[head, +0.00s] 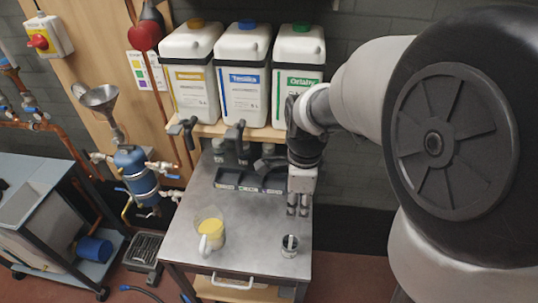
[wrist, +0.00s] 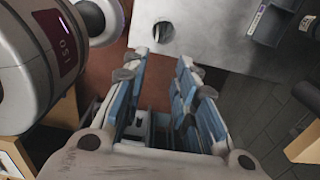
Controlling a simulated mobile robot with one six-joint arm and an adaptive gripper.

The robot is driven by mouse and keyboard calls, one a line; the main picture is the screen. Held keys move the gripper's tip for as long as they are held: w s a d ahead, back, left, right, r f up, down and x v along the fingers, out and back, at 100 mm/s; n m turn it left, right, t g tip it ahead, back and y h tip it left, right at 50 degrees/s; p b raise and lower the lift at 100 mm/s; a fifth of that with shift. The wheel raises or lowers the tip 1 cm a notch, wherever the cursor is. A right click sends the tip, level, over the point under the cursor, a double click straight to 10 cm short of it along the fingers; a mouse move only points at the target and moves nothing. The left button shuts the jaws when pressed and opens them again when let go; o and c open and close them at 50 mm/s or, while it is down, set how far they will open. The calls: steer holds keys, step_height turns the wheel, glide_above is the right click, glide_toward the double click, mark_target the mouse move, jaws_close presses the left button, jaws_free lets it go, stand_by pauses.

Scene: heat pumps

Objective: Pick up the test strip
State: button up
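I cannot make out the test strip for certain. A small dark cup (head: 289,247) stands at the front right of the grey table, with a pale narrow thing in it that may be the strip. A dark round opening, probably the same cup (wrist: 162,33), shows in the wrist view beyond the fingertips. My gripper (head: 298,208) points down over the table's right side, behind the cup and apart from it. In the wrist view my gripper (wrist: 168,75) has its blue-padded fingers spread, with nothing between them.
A jug of yellow liquid (head: 210,233) stands left of the cup on the table (head: 190,215). A dark tray (head: 240,181) lies at the back. White canisters (head: 242,75) line the shelf above. A colour chart (head: 146,70) hangs on the wood panel. The table's middle is clear.

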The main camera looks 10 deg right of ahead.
steer(key=b, duration=0.3)
glide_toward(291, 238)
step_height(291, 238, down, 5)
steer(key=shift+w+f+b, duration=0.15)
steer(key=shift+f+b, duration=1.25)
steer(key=shift+f, duration=1.4)
steer(key=shift+c, duration=0.3)
jaws_close()
